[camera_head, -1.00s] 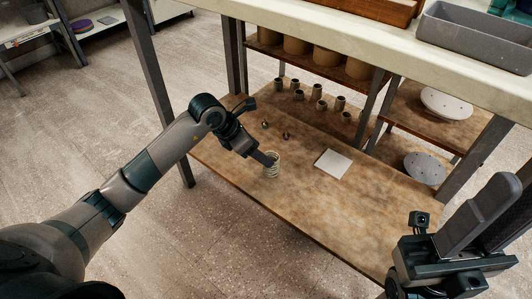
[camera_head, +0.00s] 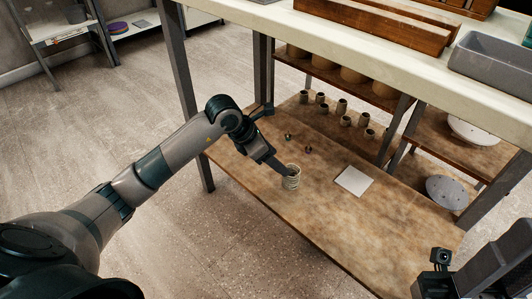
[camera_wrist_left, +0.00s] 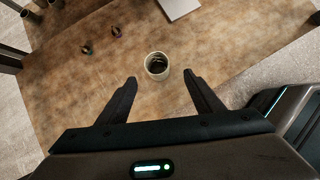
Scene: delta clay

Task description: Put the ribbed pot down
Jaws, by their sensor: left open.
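The ribbed pot (camera_head: 291,180) is a small pale pot with rings around its side. It stands upright on the brown lower shelf (camera_head: 345,225). In the left wrist view the pot (camera_wrist_left: 157,66) shows from above, with a dark inside. My left gripper (camera_wrist_left: 159,78) is open, with one finger on each side and the pot just beyond the fingertips. In the head view my left gripper (camera_head: 284,170) reaches to the pot's upper left; I cannot tell if a finger touches it. My right gripper (camera_head: 470,280) is partly cut off at the bottom right corner.
A white square tile (camera_head: 354,181) lies right of the pot. Two tiny dark items (camera_head: 308,149) lie behind it, and several small pots (camera_head: 346,120) stand farther back. The upper tabletop (camera_head: 400,70) and table legs (camera_head: 190,110) frame the shelf. The shelf front is clear.

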